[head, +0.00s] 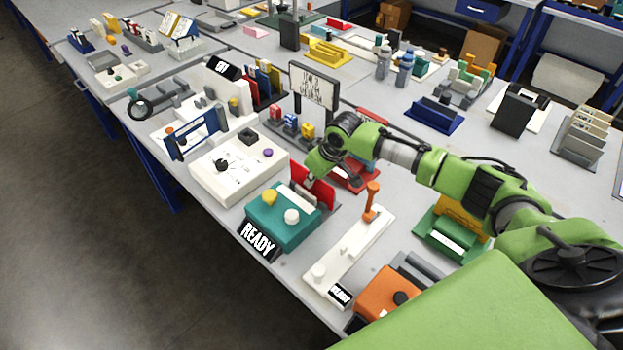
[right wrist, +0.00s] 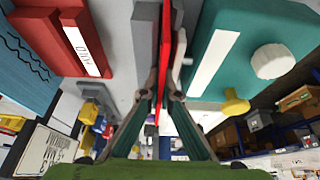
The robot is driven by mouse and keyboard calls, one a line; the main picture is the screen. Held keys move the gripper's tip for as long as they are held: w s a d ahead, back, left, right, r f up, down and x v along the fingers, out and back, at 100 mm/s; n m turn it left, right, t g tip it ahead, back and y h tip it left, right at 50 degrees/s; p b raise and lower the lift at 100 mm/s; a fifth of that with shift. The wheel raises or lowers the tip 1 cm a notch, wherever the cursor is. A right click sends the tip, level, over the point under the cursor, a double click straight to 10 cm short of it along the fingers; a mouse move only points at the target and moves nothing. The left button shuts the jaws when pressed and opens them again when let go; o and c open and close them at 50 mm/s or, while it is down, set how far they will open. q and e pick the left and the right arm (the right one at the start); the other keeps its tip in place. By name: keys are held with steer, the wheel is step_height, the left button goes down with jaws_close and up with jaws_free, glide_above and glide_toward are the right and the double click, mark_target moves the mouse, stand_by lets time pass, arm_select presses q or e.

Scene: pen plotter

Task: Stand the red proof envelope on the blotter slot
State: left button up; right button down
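The red proof envelope (head: 322,191) is a thin red panel standing upright just behind the teal box (head: 282,229). In the right wrist view it is a narrow red edge (right wrist: 165,62) between the two fingers. My right gripper (head: 311,178) comes down over it from above, and its fingers (right wrist: 164,92) close in on both sides of the panel. The panel's lower edge is hidden by the teal box. I cannot tell for sure which part is the blotter slot. My left gripper is not in view.
The teal box carries a yellow knob, a white knob and a READY sign (head: 257,240). A white base with an orange lever (head: 371,203) lies to the right, a white box (head: 238,170) to the left. A red block (head: 357,178) is close behind. An upright display board (head: 313,88) stands farther back.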

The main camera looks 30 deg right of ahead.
steer(key=c, duration=2.6)
jaws_free()
steer(key=shift+o, duration=0.2)
steer(key=shift+d+r, duration=0.1)
steer(key=shift+r, duration=0.15)
steer(key=b+v, duration=0.1)
steer(key=v, duration=1)
steer(key=shift+s+r, duration=0.15)
steer(key=shift+r, duration=0.2)
steer(key=shift+f, duration=0.1)
